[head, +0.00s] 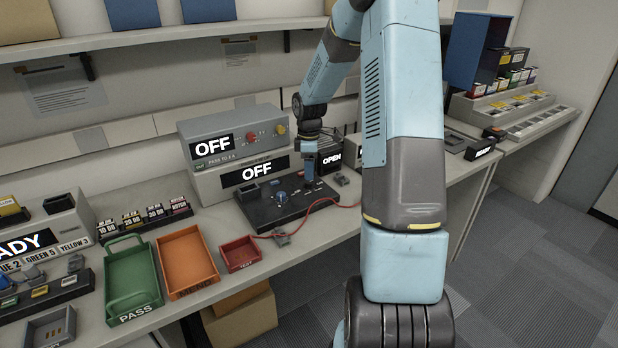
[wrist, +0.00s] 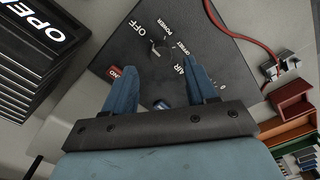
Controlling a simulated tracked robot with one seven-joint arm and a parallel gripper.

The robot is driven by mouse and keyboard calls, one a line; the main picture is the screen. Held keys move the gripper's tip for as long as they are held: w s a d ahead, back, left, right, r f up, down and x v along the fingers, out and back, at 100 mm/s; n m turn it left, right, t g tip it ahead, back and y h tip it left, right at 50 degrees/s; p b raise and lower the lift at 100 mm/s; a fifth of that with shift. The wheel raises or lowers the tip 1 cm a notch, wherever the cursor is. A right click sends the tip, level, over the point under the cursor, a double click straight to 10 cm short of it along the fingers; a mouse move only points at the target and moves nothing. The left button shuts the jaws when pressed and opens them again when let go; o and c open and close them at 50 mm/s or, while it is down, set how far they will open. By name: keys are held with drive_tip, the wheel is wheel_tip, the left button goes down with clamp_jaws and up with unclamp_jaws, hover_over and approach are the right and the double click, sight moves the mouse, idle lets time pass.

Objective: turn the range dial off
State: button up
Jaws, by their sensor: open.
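A black control panel (head: 290,205) lies on the bench, with a blue dial (head: 281,197) near its middle. In the wrist view the panel (wrist: 145,25) carries a dark round dial (wrist: 162,46) beside the labels OFF, POWER and OFFSET. I cannot read a range label. A small blue part (wrist: 163,104) shows between my fingers, mostly hidden by the gripper's body. My gripper (wrist: 160,75) is open, its two blue fingers apart with nothing gripped. In the head view my gripper (head: 309,172) hangs over the back right part of the panel.
Two grey units with displays reading OFF (head: 250,172) stand behind the panel. A dark box marked OPEN (head: 332,160) is to its right. Red, orange (head: 187,262) and green trays stand to the left.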

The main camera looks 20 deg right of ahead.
sight(308, 182)
wheel_tip(308, 182, up, 9)
idle(0.3)
idle(0.5)
drive_tip(key=s+a+r+m+t+h, duration=0.1)
drive_tip(key=s+a+r+m, duration=0.25)
drive_tip(key=s+r, duration=0.35)
drive_tip(key=s+a+r+m+t, duration=0.1)
drive_tip(key=s+a+r+m, duration=0.2)
drive_tip(key=s+a+r, duration=0.35)
drive_tip(key=s+a+r+m+t, duration=0.1)
drive_tip(key=s+r+m, duration=0.1)
drive_tip(key=s, duration=0.8)
drive_tip(key=s+a+r+m+t+y, duration=0.1)
drive_tip(key=s+m, duration=0.3)
drive_tip(key=s, duration=0.6)
drive_tip(key=shift+a+r+t, duration=0.4)
drive_tip(key=shift+a+t, duration=0.25)
drive_tip(key=shift+t, duration=0.15)
